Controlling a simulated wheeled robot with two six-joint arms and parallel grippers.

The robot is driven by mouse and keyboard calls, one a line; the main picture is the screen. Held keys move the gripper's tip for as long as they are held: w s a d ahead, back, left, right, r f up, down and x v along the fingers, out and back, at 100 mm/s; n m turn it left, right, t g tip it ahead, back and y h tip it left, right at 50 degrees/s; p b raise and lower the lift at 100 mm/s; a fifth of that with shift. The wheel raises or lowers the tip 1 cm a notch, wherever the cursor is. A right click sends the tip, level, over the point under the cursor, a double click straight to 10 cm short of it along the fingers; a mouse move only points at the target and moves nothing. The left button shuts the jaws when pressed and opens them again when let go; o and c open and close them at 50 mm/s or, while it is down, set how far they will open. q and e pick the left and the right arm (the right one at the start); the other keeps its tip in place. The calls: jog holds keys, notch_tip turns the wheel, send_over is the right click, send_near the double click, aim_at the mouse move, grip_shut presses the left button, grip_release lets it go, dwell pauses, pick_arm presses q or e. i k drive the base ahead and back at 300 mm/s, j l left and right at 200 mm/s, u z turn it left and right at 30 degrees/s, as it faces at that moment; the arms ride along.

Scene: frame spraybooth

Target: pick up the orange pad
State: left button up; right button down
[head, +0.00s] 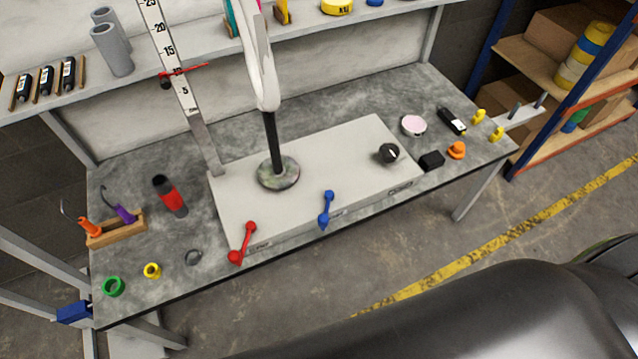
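A small orange object (456,150), which looks like the orange pad, sits near the right end of the grey workbench (330,90). It has a rounded top and lies beside a black block (431,160). Nothing covers it. Neither of my grippers shows in the head view.
A pale raised plate (340,160) with a black knob (389,152), red lever (242,243) and blue lever (326,209) fills the bench middle. A pink-topped round tin (413,125), black device (452,121) and yellow pieces (496,134) lie near the orange object. A shelf (560,90) stands right.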

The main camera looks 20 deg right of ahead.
aim_at(457, 152)
jog(key=z, duration=1.55)
